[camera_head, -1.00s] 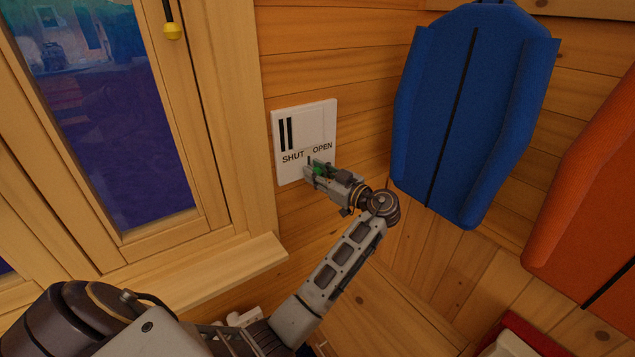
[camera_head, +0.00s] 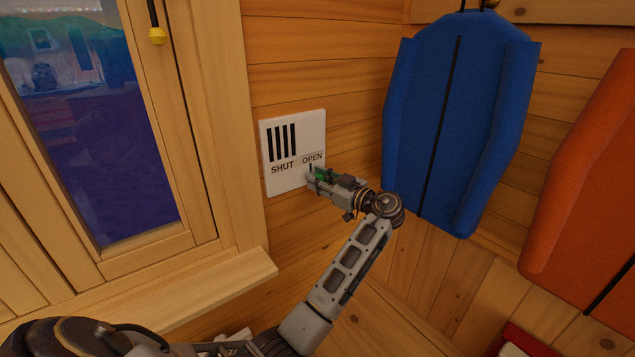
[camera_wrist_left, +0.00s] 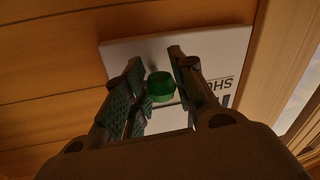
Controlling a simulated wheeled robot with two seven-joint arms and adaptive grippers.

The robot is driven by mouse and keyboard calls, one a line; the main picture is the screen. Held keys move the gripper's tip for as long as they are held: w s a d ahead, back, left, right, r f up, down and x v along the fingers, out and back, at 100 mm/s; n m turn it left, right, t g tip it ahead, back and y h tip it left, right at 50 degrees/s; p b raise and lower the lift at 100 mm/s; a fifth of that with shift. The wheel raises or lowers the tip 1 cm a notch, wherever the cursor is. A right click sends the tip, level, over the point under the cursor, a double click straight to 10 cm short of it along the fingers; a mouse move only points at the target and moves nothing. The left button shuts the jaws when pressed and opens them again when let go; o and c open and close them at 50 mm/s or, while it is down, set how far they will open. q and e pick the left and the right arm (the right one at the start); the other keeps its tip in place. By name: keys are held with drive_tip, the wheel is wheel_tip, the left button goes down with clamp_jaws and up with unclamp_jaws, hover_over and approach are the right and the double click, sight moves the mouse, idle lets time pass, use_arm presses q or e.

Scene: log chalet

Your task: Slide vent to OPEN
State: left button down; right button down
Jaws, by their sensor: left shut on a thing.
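The white vent plate (camera_head: 310,130) is on the log wall beside the window. It shows several dark upright slots (camera_head: 282,143) at its upper left, with SHUT at the left and OPEN at the right below them. A short dark mark stands under OPEN. My left gripper (camera_head: 312,179) is at the plate's lower right, below OPEN. In the left wrist view the plate (camera_wrist_left: 230,50) lies behind my fingers, and a round green knob (camera_wrist_left: 161,86) is between them. The fingers are shut on the knob. My right gripper is not in view.
The window frame (camera_head: 205,120) and its sill (camera_head: 190,290) are left of the plate. A blue padded piece (camera_head: 450,120) hangs on the wall to the right, with an orange one (camera_head: 580,190) beyond it. Bare log wall lies between plate and blue piece.

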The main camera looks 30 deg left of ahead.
use_arm(q)
drive_tip(key=c, duration=1.5)
unclamp_jaws()
drive_tip(key=o, duration=0.4)
drive_tip(key=shift+c, duration=0.2)
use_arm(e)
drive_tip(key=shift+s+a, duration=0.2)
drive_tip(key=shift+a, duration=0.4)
use_arm(q)
drive_tip(key=shift+d, duration=0.1)
drive_tip(key=s+d, duration=0.2)
drive_tip(key=d, duration=0.9)
drive_tip(key=shift+s+d, duration=0.15)
drive_tip(key=shift+d, duration=0.2)
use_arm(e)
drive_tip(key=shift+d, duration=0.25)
use_arm(q)
drive_tip(key=shift+s+f, duration=0.1)
